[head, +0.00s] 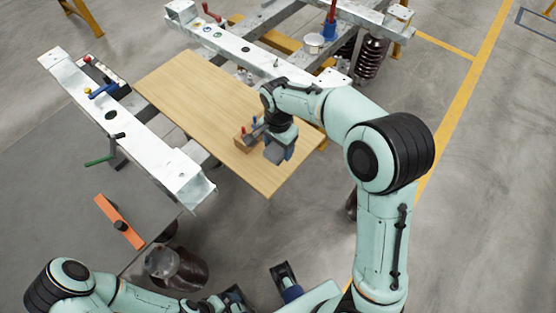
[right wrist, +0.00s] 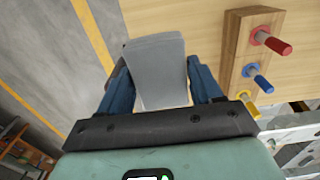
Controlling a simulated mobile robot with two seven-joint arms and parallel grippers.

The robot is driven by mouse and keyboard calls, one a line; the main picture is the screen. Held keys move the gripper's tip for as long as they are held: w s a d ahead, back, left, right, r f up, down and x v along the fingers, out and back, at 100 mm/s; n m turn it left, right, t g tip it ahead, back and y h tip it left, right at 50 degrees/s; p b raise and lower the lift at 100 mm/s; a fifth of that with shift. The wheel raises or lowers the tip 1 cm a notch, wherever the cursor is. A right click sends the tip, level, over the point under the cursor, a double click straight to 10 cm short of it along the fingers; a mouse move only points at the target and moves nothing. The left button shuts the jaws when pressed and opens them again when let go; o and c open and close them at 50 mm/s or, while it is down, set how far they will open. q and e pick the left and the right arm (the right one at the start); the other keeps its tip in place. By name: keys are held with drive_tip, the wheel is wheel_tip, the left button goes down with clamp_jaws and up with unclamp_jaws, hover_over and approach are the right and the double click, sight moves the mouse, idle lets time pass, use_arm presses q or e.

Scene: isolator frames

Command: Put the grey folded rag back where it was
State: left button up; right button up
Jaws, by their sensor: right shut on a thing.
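The grey folded rag (right wrist: 156,72) is between the blue fingers of my right gripper in the right wrist view. My right gripper (head: 279,152) is shut on it, above the right part of the wooden board (head: 190,90). In the head view the rag is hard to tell apart from the fingers. The wrist view shows bare board and floor beyond the rag; whether the rag touches the board is unclear. My left gripper (head: 262,291) is low at the bottom edge, partly cut off, and its opening is unclear.
A wooden block (right wrist: 242,62) with red, blue and yellow pegs stands on the board beside my right gripper. White metal beams (head: 130,125) flank the board. A blue-handled tool (head: 103,91), a white cup (head: 314,43) and an orange bar (head: 118,222) lie around. The board's left part is clear.

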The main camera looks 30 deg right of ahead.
sight(278, 147)
wheel_tip(278, 147, down, 4)
drive_tip(key=shift+r, duration=0.1)
wheel_tip(278, 147, down, 4)
drive_tip(key=shift+r+b, duration=0.25)
drive_tip(key=shift+b, duration=0.25)
drive_tip(key=shift+c, duration=0.6)
drive_tip(key=shift+f, duration=0.1)
drive_tip(key=shift+c, duration=0.4)
drive_tip(key=o, duration=0.8)
drive_tip(key=shift+s, duration=0.1)
drive_tip(key=o, duration=0.4)
drive_tip(key=shift+c, duration=0.2)
wheel_tip(278, 147, up, 12)
drive_tip(key=shift+r+p, duration=0.1)
drive_tip(key=shift+p, duration=0.85)
